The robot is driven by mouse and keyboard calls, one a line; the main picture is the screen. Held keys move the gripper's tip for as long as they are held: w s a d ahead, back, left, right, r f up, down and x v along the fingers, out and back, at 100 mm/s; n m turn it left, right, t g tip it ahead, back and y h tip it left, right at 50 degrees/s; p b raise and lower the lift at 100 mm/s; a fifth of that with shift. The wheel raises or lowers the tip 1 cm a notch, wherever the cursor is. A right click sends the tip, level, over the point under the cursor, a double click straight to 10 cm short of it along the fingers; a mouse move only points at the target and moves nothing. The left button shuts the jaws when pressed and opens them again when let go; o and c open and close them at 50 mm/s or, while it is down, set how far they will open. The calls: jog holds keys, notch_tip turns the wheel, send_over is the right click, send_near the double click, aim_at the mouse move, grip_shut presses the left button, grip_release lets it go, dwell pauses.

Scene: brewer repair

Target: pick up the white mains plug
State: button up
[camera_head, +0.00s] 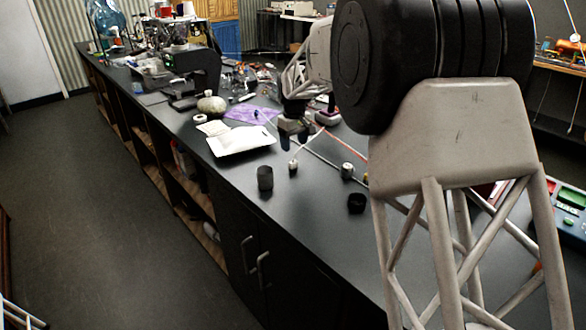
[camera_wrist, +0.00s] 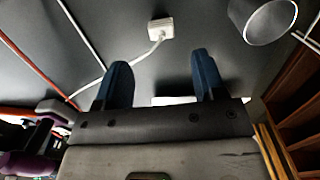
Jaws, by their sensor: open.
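The white mains plug (camera_wrist: 161,28) lies on the dark counter in the wrist view, a small white block with a white cable running from it toward my gripper. In the head view the plug (camera_head: 293,167) is a small pale shape near the counter's middle. My gripper (camera_wrist: 160,60) is open, with two blue fingers apart and nothing held between them. The plug lies beyond the fingertips, roughly in line with the gap, and is not touched. In the head view my gripper (camera_head: 294,139) hangs over the counter, farther back than the plug.
A dark cylinder (camera_head: 265,178) stands left of the plug and shows large in the wrist view (camera_wrist: 268,20). A metal cylinder (camera_head: 347,170) and a black cup (camera_head: 356,203) are to the right. A white tray (camera_head: 240,141) lies left. Red and grey cables cross the counter.

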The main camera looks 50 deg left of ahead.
aim_at(293, 161)
jog(key=shift+f, duration=1.15)
jog(key=shift+s+a+f, duration=0.1)
jog(key=shift+a+f, duration=0.05)
jog(key=shift+f, duration=2.45)
jog(key=shift+c, duration=0.2)
jog(key=c, duration=1)
